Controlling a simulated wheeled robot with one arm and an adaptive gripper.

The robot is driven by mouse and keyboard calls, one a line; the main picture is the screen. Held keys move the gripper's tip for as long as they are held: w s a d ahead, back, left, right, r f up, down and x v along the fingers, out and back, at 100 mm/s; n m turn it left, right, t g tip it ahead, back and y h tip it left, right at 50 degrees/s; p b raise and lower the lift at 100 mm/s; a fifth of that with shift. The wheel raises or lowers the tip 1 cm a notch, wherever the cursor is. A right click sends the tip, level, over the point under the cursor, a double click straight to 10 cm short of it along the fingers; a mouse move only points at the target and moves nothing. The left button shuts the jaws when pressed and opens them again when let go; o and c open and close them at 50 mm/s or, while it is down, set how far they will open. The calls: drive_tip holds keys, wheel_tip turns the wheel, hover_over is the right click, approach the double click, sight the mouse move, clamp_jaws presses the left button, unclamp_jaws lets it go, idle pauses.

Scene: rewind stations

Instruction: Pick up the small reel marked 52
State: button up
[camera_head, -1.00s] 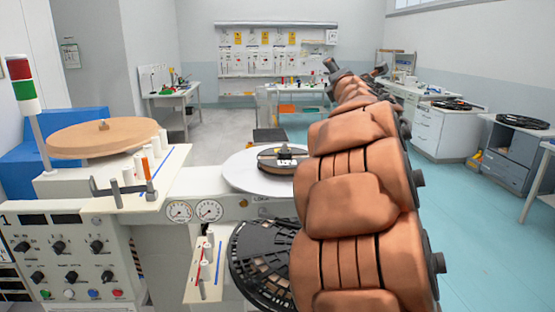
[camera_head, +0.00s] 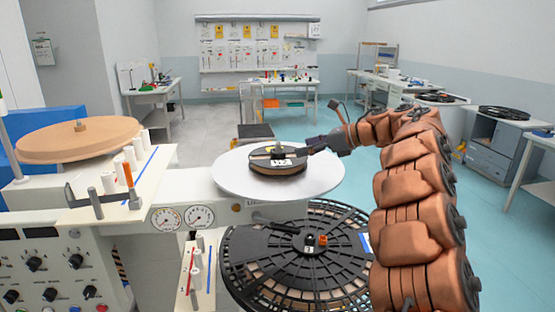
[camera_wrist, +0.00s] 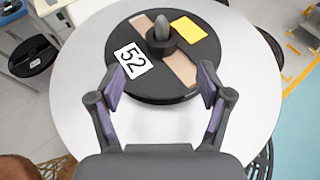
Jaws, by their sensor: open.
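The small reel (camera_wrist: 185,76) is black with tan sections, a grey centre knob, a white label reading 52 and a yellow patch. It lies flat on the round white platter (camera_wrist: 73,105). In the head view, the reel (camera_head: 277,166) sits near the middle of the platter (camera_head: 232,183). My gripper (camera_wrist: 163,84) is open, its two purple-padded fingers reaching over the near side of the reel, one on each side of the label's edge and the right part. In the head view my gripper (camera_head: 318,145) is at the reel's right side. Whether the fingers touch the reel cannot be told.
A large black reel (camera_head: 290,262) lies below the platter at the front. A tan disc (camera_head: 78,138) and a panel with guide posts (camera_head: 130,165) stand at left. Two gauges (camera_head: 182,217) are on the machine front. Worktables line the back and right; the blue floor between is clear.

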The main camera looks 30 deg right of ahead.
sight(284, 151)
drive_tip(key=p+x, duration=0.1)
drive_tip(key=x, duration=0.3)
drive_tip(key=p+x, duration=0.1)
drive_tip(key=x, duration=0.1)
drive_tip(key=shift+w+r+p, duration=0.25)
drive_tip(key=shift+w+p, duration=0.05)
drive_tip(key=shift+w+a+f, duration=0.3)
drive_tip(key=shift+w, duration=0.15)
drive_tip(key=shift+f, duration=0.1)
clamp_jaws()
